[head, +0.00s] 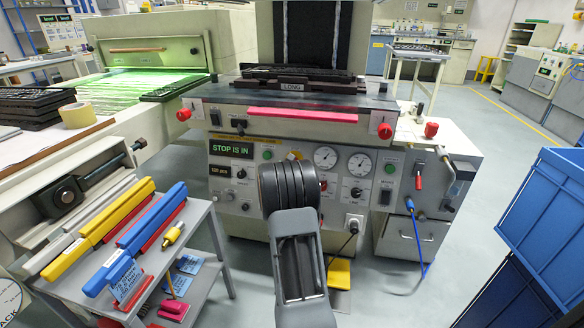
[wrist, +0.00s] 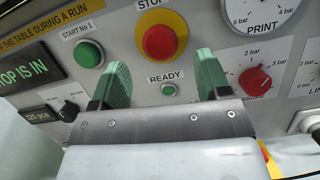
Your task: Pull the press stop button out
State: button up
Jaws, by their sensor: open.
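The press stop button (wrist: 165,41) is a round red button on a yellow ring, under a label reading STOP, on the grey panel in the wrist view. My gripper (wrist: 163,72) has two green fingers, open and apart, with tips just below and to either side of the button; they do not appear to touch it. In the head view my arm covers the button and the gripper. A display (head: 231,149) reads "STOP IS IN"; its right part shows in the wrist view (wrist: 25,65).
Around the button are a green START button (wrist: 89,54), a small green READY button (wrist: 169,90), a red pressure knob (wrist: 255,80) and a gauge (wrist: 262,15). A shelf cart (head: 190,225) stands at left and blue crates (head: 545,215) at right.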

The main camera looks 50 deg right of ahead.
jog(key=shift+b+x, duration=0.4)
jog(key=shift+x, duration=1.6)
